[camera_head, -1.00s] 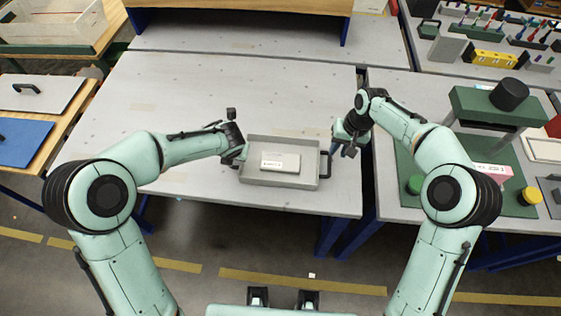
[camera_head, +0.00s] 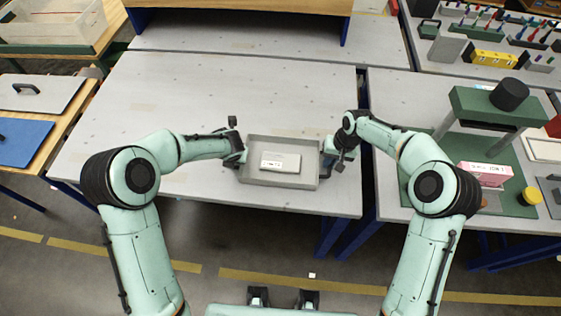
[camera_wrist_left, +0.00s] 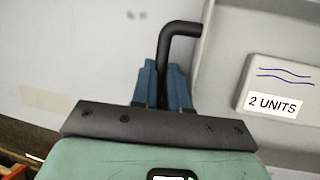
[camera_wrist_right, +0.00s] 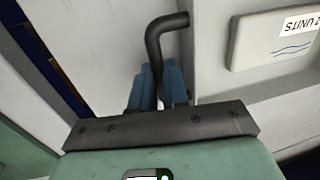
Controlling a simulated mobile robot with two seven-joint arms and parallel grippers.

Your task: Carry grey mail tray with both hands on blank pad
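The grey mail tray (camera_head: 318,160) sits on the grey table, with a pale slab (camera_head: 281,162) inside it. The slab's "2 UNITS" label reads in the left wrist view (camera_wrist_left: 274,103). My left gripper (camera_head: 243,152) is at the tray's left end; in the left wrist view its blue fingers (camera_wrist_left: 165,85) are shut around the black handle (camera_wrist_left: 178,32). My right gripper (camera_head: 334,150) is at the right end; its fingers (camera_wrist_right: 158,88) are shut around the other black handle (camera_wrist_right: 163,28). I cannot tell which surface is the blank pad.
The table (camera_head: 190,90) is clear behind the tray. Beyond a narrow gap, the right table carries a green mat (camera_head: 518,168), a green stand (camera_head: 480,105), a pink box (camera_head: 486,174) and a yellow knob (camera_head: 530,196). A blue board (camera_head: 22,142) lies far left.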

